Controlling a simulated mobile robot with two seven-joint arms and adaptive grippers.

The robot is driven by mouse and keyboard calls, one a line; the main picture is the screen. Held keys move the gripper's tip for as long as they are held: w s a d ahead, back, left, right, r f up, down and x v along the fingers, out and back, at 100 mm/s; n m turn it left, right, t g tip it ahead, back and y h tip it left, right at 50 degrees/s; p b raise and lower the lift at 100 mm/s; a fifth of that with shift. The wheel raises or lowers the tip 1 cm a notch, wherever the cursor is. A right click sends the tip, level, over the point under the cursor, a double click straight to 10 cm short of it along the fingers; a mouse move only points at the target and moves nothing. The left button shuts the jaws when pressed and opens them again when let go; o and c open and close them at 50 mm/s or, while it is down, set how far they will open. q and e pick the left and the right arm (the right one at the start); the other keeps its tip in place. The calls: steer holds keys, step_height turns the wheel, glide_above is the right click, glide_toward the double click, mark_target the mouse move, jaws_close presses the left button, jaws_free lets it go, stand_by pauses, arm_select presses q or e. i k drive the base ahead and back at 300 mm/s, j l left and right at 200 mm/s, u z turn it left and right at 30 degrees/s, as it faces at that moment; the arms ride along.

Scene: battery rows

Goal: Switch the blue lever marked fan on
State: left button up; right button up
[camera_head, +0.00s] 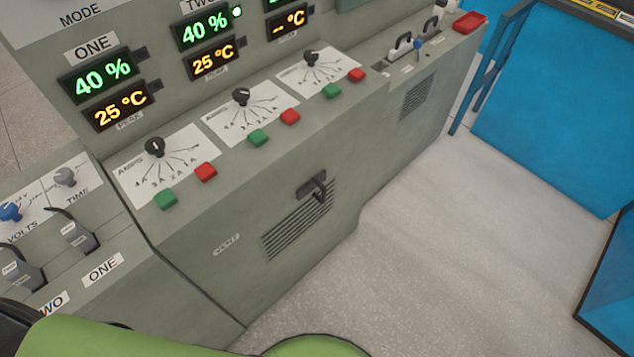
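A small blue-tipped lever (418,43) stands at the far end of the grey console, between other levers in a dark recess. It looks upright, but it is small and I cannot read its label or its setting. A blue knob (11,211) above the word VOLTS sits at the left edge. Neither of my grippers is in view. Green parts at the bottom edge look like my own body or arms.
The console (210,270) carries dials, green and red buttons and lit displays (97,78). A black handle (315,187) juts from its front above a louvre. A red tray-like piece (470,22) sits near the far end. Blue panels (560,110) stand right; the floor between is clear.

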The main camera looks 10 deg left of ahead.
mark_target(417, 44)
steer(key=i+l+z, duration=0.15)
steer(key=i+l, duration=0.4)
steer(key=i+l+z, duration=0.2)
steer(key=i+l, duration=0.25)
steer(key=i, duration=0.15)
steer(key=i+l+z, duration=0.15)
steer(key=i+l, duration=0.2)
steer(key=i, duration=0.25)
